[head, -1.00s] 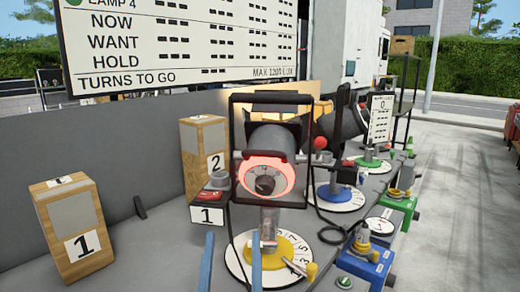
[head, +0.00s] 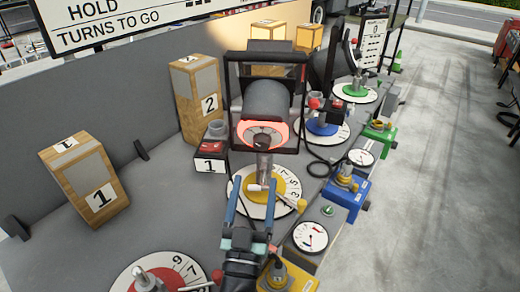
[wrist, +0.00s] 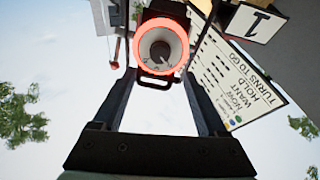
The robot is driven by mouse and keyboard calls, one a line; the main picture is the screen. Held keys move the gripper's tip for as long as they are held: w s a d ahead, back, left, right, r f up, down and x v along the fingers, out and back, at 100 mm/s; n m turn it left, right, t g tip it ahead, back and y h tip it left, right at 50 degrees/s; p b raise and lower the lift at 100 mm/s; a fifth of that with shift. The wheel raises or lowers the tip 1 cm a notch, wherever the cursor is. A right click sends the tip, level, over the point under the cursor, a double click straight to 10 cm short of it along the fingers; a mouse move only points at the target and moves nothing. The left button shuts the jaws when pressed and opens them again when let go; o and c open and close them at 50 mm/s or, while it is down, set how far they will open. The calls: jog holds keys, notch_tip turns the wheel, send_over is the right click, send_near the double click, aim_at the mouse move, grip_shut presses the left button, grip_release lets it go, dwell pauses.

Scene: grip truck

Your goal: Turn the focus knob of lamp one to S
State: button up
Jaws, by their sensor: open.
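The nearest lamp (head: 268,100) is a dark cylinder in a black frame, above a yellow-hubbed dial. Its rear face has a glowing red ring (head: 243,130) around a dark focus knob (head: 262,141). A plate with 1 (head: 210,166) stands left of it. In the wrist view the red ring (wrist: 140,50) and the knob (wrist: 160,53) show beyond the fingertips, near the top. My gripper (head: 252,188) is open and empty, its two blue fingers pointing up below the knob, apart from it. The letters around the knob are too small to read.
A red-hubbed dial (head: 150,280) lies at the front. Blue (head: 325,125) and green (head: 357,92) dials stand behind right. Wooden boxes 1 (head: 90,190) and 2 (head: 198,105) stand left. Coloured knob boxes, such as the blue one (head: 343,200), line the right edge.

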aim_at(261, 147)
jog(key=x, duration=0.8)
jog(key=shift+w+r+b, duration=0.1)
jog(key=shift+w+b, duration=0.15)
jog(key=shift+b, duration=0.15)
grip_shut()
